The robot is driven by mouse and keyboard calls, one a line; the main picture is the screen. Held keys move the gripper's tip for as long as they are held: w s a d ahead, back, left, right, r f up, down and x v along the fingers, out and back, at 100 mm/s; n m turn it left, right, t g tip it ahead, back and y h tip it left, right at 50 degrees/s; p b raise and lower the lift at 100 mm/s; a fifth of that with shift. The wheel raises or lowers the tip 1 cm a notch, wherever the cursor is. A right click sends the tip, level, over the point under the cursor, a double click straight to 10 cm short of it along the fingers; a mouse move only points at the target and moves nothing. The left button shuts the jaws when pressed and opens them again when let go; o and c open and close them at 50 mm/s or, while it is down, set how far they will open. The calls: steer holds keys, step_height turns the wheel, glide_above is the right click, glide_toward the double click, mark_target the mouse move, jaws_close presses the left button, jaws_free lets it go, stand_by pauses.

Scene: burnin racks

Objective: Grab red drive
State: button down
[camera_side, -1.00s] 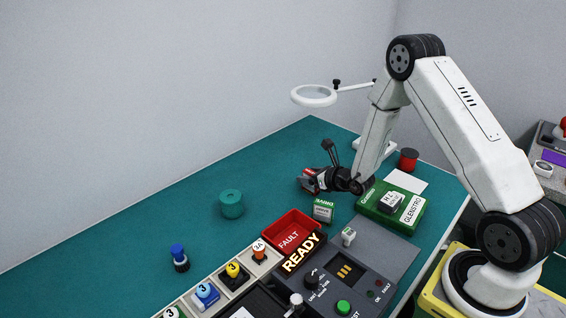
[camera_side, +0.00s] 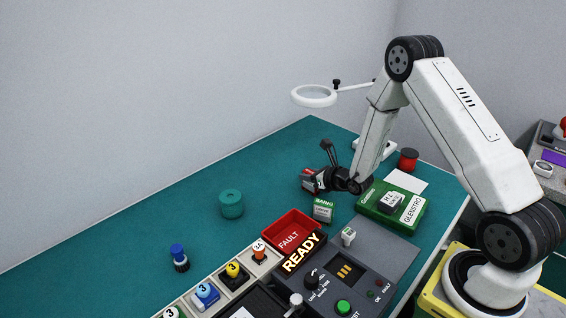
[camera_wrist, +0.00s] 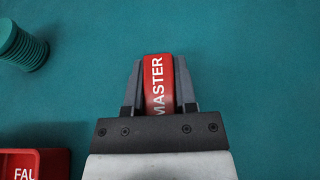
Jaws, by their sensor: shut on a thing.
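The rest of the drive is hidden by the fingers. I cannot tell for sure whether it is clear of the mat.
A red FAULT bin (camera_side: 291,231) and a console (camera_side: 345,270) with a READY sign stand in front. A green ribbed cylinder (camera_side: 231,204) is to the left. A small box (camera_side: 323,210) and a green GLENSTRO box (camera_side: 391,204) are close by. The mat's left is mostly free.

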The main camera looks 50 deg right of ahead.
mark_target(309, 172)
steer(key=shift+r, duration=0.2)
steer(key=shift+r, duration=4.8)
